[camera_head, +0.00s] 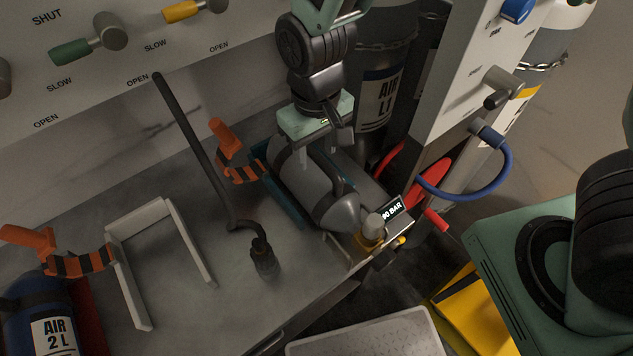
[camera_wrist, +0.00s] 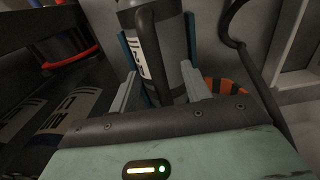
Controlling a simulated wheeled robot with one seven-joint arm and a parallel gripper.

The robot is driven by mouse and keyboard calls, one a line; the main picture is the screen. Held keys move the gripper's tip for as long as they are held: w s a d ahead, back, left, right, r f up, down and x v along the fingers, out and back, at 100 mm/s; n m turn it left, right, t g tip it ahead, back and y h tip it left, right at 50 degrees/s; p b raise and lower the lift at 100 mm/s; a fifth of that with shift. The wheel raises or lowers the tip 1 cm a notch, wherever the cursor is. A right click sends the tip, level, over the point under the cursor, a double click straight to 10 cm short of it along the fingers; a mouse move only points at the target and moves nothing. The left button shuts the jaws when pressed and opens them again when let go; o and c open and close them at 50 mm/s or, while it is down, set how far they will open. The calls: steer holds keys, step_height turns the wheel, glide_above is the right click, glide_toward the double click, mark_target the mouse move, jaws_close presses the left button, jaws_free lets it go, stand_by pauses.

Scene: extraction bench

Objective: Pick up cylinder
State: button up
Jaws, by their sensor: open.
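A grey cylinder (camera_head: 300,180) with a tapered end lies tilted in a teal cradle (camera_head: 290,207) on the bench. In the wrist view the cylinder (camera_wrist: 172,30) shows a white label with dark print and a grey bar along its side. My gripper (camera_head: 323,150) is over the cylinder's upper part, its jaws apart. In the wrist view the two fingers of my gripper (camera_wrist: 163,88) stand on either side of the cylinder's near part. I cannot tell whether they touch it. A dark blue AIR 2 L cylinder (camera_head: 30,308) stands at the lower left.
An orange-and-black strap (camera_head: 240,168) is beside the cradle. A dark hose (camera_head: 195,140) ends in a black fitting (camera_head: 264,260) on the bench. A white frame (camera_head: 160,215) stands left. A valve with a yellow base (camera_head: 371,232) and 90 BAR display (camera_head: 391,211) sit by the cylinder's tapered end.

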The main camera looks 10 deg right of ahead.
mark_target(318, 173)
steer(key=shift+w+d+f, duration=0.1)
steer(key=shift+f, duration=1)
steer(key=shift+w+f, duration=0.1)
steer(key=shift+f, duration=1)
jaws_close()
steer(key=shift+s+d+f, duration=0.1)
steer(key=shift+s+f, duration=0.1)
steer(key=shift+r, duration=0.1)
